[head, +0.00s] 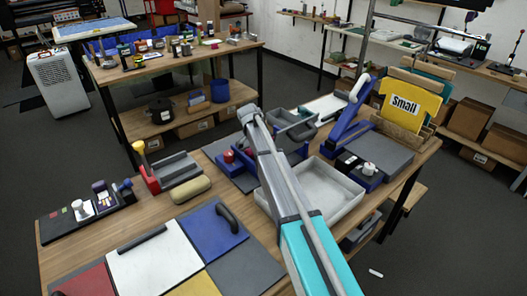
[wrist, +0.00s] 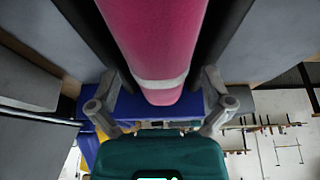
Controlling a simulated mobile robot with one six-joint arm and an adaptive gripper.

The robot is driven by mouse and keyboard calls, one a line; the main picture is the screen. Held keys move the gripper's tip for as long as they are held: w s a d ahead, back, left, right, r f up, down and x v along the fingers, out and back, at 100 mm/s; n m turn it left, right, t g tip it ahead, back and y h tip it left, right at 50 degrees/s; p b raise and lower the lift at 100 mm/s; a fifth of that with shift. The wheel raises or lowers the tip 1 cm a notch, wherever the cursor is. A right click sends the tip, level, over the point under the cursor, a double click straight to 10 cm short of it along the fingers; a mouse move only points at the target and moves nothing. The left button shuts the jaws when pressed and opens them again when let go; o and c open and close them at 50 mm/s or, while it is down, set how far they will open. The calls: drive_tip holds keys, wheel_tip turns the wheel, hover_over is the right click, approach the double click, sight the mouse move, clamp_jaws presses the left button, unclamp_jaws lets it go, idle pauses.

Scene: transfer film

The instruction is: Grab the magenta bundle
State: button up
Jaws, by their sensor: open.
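The magenta bundle (wrist: 152,38) fills the upper middle of the wrist view. It is a long pink roll with a pale band (wrist: 163,83) near its lower end, and its upper end runs out of the frame. My gripper (wrist: 157,60) is open, with one dark finger on each side of the roll. The roll lies in the gap between the fingers; whether either finger touches it I cannot tell. In the head view my arm reaches over the wooden table, and I cannot make out the bundle or the gripper's fingers there.
In the head view, a pale shallow tray (head: 335,205) sits beside my arm.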

idle(0.5)
drive_tip(key=c, duration=1.2)
drive_tip(key=shift+r, duration=0.25)
wheel_tip(320, 180, up, 10)
drive_tip(key=p, duration=1)
drive_tip(key=shift+f, duration=0.2)
